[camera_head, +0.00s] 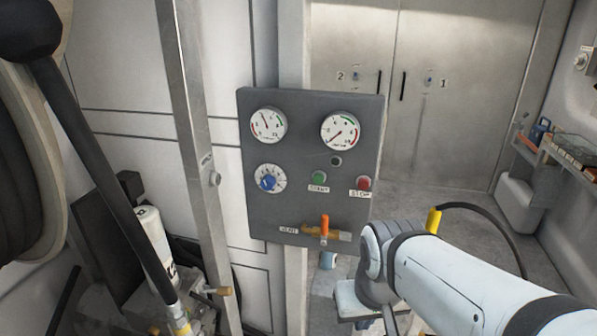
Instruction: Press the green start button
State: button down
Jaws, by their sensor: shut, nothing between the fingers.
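The green start button (319,177) is on the dark grey control panel (262,215), above a label reading START. A red stop button (363,183) sits to its right, above a STOP label. Nothing covers the green button. My arm comes in from the lower right, and its elbow end is just right of the panel's lower right corner. My gripper cannot be made out; the arm's far end is hidden behind my own links.
A metal post (187,110) and a hose reel (30,165) stand left. A cluttered shelf (570,158) is at right, steel doors (450,80) behind.

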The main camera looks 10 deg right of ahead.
aim_at(318, 178)
jog(key=u, duration=2.35)
jog(key=k, duration=1.85)
jog(key=z, duration=1.1)
jog(key=i, duration=1)
jog(key=z, duration=0.1)
